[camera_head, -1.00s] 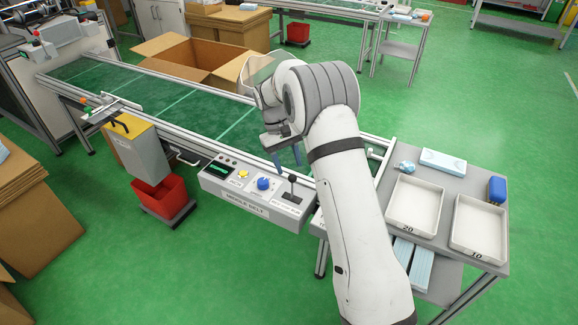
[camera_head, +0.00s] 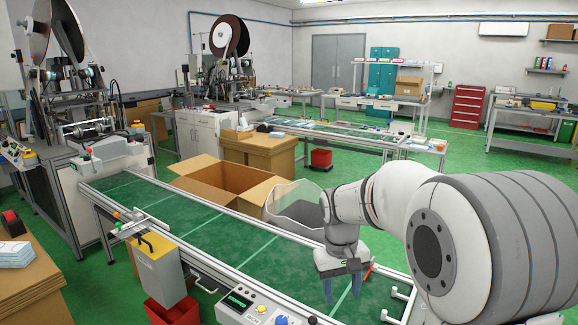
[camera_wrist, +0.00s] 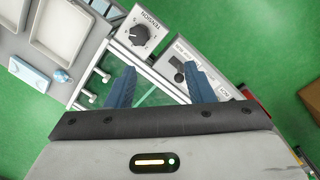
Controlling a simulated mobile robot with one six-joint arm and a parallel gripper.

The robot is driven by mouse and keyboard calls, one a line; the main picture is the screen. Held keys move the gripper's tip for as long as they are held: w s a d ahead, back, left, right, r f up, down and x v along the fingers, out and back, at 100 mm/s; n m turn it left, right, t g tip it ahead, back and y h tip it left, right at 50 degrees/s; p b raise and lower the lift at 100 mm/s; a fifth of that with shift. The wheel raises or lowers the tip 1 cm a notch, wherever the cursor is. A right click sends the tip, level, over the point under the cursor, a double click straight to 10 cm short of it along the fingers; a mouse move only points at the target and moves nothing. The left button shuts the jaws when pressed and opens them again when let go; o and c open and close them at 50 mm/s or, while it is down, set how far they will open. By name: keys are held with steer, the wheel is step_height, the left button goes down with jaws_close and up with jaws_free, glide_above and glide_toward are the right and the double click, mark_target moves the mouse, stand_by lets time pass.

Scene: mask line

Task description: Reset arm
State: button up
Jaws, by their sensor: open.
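My gripper (camera_head: 342,288) shows in the head view over the near end of the green conveyor belt (camera_head: 215,232). It points down with its two blue fingers apart and nothing between them. My white and grey arm fills the right side of that view. In the wrist view, my gripper (camera_wrist: 160,82) has its fingers spread above the belt frame, with empty space between them. A black tension knob (camera_wrist: 140,34) and a control panel (camera_wrist: 202,58) lie below and beyond the fingertips.
The belt's control box (camera_head: 240,305) is at the bottom edge. An open cardboard box (camera_head: 225,180) stands behind the belt. White trays (camera_wrist: 62,28) show in the wrist view. Green floor is clear at back right.

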steer(key=s+d+r+m+t+p, duration=0.1)
steer(key=s+r+p, duration=0.1)
steer(key=s, duration=0.7)
steer(key=s+d+r+m+t+y+p, duration=0.1)
steer(key=s+r, duration=0.3)
steer(key=s, duration=0.6)
steer(key=shift+d+t+p, duration=0.5)
steer(key=shift+d+t, duration=0.1)
steer(key=shift+d, duration=0.1)
steer(key=shift+s, duration=0.1)
steer(key=shift+c, duration=0.2)
